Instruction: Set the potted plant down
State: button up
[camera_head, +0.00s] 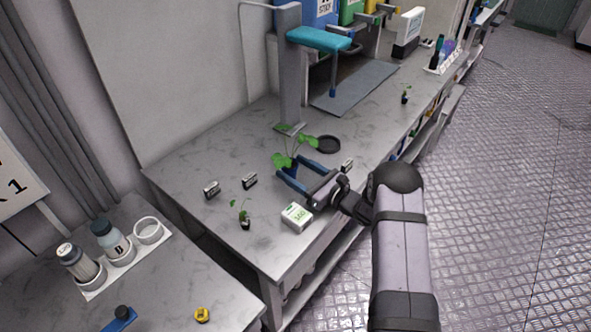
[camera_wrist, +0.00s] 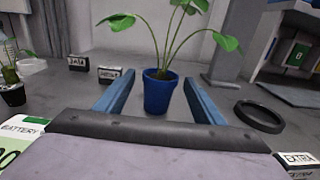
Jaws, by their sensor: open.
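The potted plant (camera_wrist: 161,88) is a green leafy plant in a dark blue pot, upright on the grey bench; it also shows in the head view (camera_head: 291,160). My gripper (camera_wrist: 158,88) has two blue fingers, open, one on each side of the pot. In the wrist view there is a gap between the pot and each finger. In the head view my gripper (camera_head: 295,172) reaches in from the right, and its fingers partly hide the pot.
A black ring-shaped dish (camera_head: 328,144) lies right of the plant. A white-and-green box (camera_head: 297,217), a small potted seedling (camera_head: 245,218) and small label blocks (camera_head: 211,189) stand nearby. A grey post (camera_head: 291,80) rises behind.

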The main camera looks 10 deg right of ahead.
jog(key=shift+r, duration=0.15)
jog(key=shift+s+d, duration=0.15)
jog(key=shift+d, duration=0.1)
jog(key=b+v, duration=0.2)
jog(key=v, duration=0.9)
jog(key=shift+s+d+b, duration=0.15)
jog(key=shift+s+b, duration=0.1)
jog(key=shift+b, duration=0.05)
